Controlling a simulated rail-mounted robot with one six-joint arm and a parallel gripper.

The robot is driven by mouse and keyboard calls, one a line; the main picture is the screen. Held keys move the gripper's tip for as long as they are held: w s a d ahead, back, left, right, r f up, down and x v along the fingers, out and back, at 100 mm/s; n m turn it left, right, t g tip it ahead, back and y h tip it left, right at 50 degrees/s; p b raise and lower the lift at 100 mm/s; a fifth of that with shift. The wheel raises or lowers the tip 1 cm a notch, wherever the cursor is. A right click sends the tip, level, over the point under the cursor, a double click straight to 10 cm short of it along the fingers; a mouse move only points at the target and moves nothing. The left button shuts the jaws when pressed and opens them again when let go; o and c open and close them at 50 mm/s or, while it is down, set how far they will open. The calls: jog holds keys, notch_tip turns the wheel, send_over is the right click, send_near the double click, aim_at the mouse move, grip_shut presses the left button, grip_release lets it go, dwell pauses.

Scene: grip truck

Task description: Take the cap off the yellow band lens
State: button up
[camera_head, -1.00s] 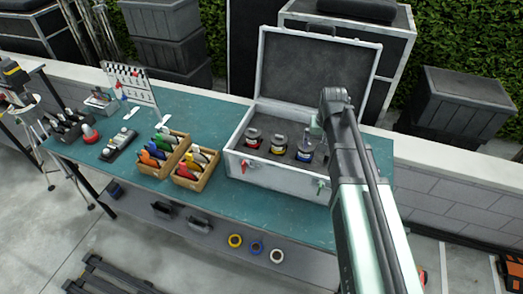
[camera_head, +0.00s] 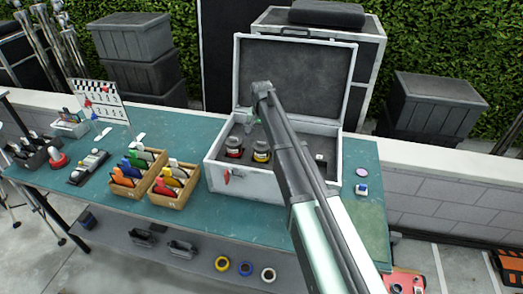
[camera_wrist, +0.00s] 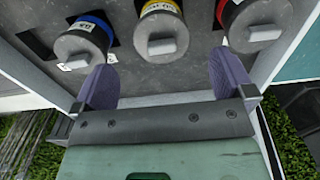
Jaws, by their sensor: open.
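The yellow band lens (camera_head: 262,157) stands in the open case (camera_head: 245,183), with a grey cap and raised tab on top. In the wrist view, the yellow band lens (camera_wrist: 159,9) is at top middle, its cap (camera_wrist: 162,38) on. A red band lens (camera_head: 234,153) is beside it; in the wrist view it is at top right. A blue band lens (camera_wrist: 92,20) is at top left there and hidden behind my arm in the head view. My gripper (camera_wrist: 165,75) is open and empty, its purple fingers spread wide, apart from the yellow lens cap.
The case lid (camera_head: 292,80) stands open behind the lenses. Wooden boxes (camera_head: 180,199) of coloured items stand left of the case. Small items (camera_head: 361,190) lie on the table (camera_head: 368,225) right of the case, where some top is bare.

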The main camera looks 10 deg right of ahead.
aim_at(262, 142)
jog(key=f+b, duration=0.2)
jog(key=f, duration=0.1)
jog(key=f+b, duration=0.2)
jog(key=shift+w+f, duration=0.1)
jog(key=shift+w, duration=0.15)
jog(key=shift+r, duration=0.25)
jog(key=c, duration=0.7)
jog(key=shift+o, duration=0.2)
notch_tip(262, 142, up, 20)
jog(key=p, duration=2)
